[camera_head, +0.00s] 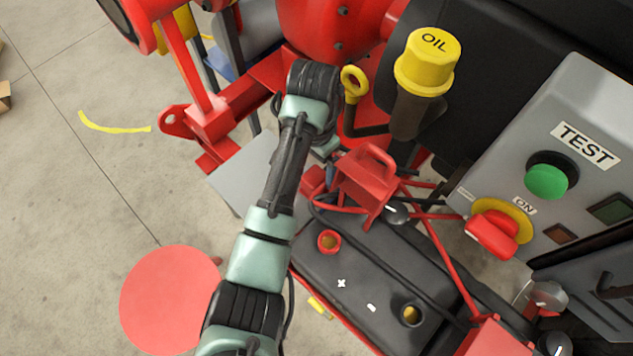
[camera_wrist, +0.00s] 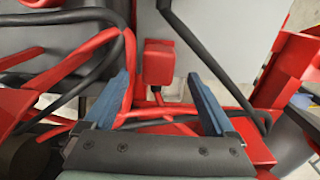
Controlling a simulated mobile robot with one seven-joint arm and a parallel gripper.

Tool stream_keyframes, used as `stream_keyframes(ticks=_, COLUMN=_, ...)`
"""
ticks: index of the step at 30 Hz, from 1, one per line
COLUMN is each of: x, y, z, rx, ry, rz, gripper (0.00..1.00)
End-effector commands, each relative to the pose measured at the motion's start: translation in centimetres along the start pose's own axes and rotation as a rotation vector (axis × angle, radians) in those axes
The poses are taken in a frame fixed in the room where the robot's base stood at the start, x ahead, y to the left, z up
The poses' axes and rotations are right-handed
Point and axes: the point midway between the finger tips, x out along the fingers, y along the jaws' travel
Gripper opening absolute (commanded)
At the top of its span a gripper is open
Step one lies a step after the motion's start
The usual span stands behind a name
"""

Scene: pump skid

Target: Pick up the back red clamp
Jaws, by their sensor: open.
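A small red block (camera_wrist: 158,62) shows in the wrist view, upright against a grey panel, between and beyond my fingertips. It seems to be the red block beside my wrist in the head view (camera_head: 313,181). Red cable or tube runs below it. I cannot tell for sure whether this block is the back red clamp. My gripper (camera_wrist: 160,92) is open, its two blue-grey fingers spread left and right, with nothing held between them. In the head view my arm hides most of the gripper.
A red handled bracket (camera_head: 370,182) stands right of my wrist. Below it is a black battery (camera_head: 365,285) with plus and minus marks. Red and black cables cross the area. The yellow OIL cap (camera_head: 427,62) and grey TEST panel (camera_head: 590,105) stand right. Open floor lies left.

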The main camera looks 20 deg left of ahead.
Motion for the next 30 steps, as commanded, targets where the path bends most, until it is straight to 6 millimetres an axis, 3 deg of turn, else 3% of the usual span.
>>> stream_keyframes(ticks=7, x=2.0, y=0.1, z=0.1, rx=0.000, ry=-0.003, rz=0.001, gripper=0.90)
stream_keyframes(ticks=15, x=5.9, y=0.3, z=0.1, rx=0.001, ry=-0.002, rz=0.001, gripper=0.90)
stream_keyframes(ticks=24, x=6.4, y=0.3, z=0.1, rx=0.001, ry=0.000, rz=0.000, gripper=0.90)
stream_keyframes(ticks=30, x=6.3, y=0.2, z=0.0, rx=0.001, ry=0.000, rz=0.000, gripper=0.56)
